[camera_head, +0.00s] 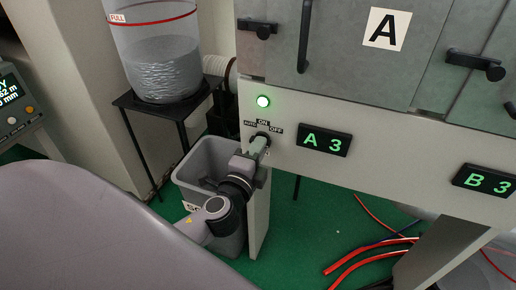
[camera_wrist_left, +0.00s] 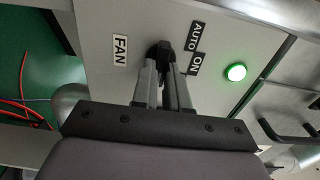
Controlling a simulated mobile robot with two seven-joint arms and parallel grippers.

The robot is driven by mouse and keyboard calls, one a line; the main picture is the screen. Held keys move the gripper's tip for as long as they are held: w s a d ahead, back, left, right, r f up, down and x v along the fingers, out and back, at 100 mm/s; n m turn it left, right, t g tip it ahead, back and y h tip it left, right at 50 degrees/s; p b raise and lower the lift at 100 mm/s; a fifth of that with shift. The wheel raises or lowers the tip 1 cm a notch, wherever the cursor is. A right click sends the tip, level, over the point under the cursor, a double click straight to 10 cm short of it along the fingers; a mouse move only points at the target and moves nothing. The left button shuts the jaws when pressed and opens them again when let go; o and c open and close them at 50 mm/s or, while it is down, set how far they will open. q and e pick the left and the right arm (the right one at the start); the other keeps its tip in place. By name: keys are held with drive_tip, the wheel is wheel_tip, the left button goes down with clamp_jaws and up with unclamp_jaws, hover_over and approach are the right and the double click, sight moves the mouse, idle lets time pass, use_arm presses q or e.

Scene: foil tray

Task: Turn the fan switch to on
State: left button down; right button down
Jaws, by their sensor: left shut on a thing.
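The fan switch is a small black knob (camera_head: 263,135) on the pale panel, with AUTO, ON and OFF labels around its upper side. It also shows in the left wrist view (camera_wrist_left: 159,48), between the FAN label (camera_wrist_left: 120,51) and the AUTO label (camera_wrist_left: 196,36). My left gripper (camera_head: 259,144) is shut on the knob, and its fingers (camera_wrist_left: 164,62) cover much of it. Which label the knob points to is hard to tell. A round lamp (camera_head: 263,101) above the ON label glows green. My right gripper is not in view.
A grey bin (camera_head: 198,160) stands below and behind my left arm. A clear container (camera_head: 160,60) sits on a black stand at the left. Displays reading A3 (camera_head: 324,140) and B3 (camera_head: 485,181) are on the panel. Red hoses (camera_head: 365,255) lie on the green floor.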

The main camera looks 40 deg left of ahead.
use_arm(q)
drive_tip(key=c, duration=1.1)
unclamp_jaws()
drive_tip(key=shift+c, duration=0.2)
drive_tip(key=v, duration=0.7)
drive_tip(key=shift+b, duration=0.45)
drive_tip(key=shift+s, duration=0.1)
drive_tip(key=s+d+f+n+g+h, duration=0.3)
drive_tip(key=s+d+f+n+g, duration=0.15)
drive_tip(key=f+n, duration=0.35)
drive_tip(key=s+d+f+n+g+h, duration=0.35)
drive_tip(key=s+f+n, duration=0.2)
drive_tip(key=f, duration=0.45)
wheel_tip(320, 180, up, 9)
drive_tip(key=p, duration=1.2)
drive_tip(key=shift+s+a+r+t, duration=0.15)
drive_tip(key=shift+s+a+t, duration=0.15)
drive_tip(key=shift+s+t, duration=0.15)
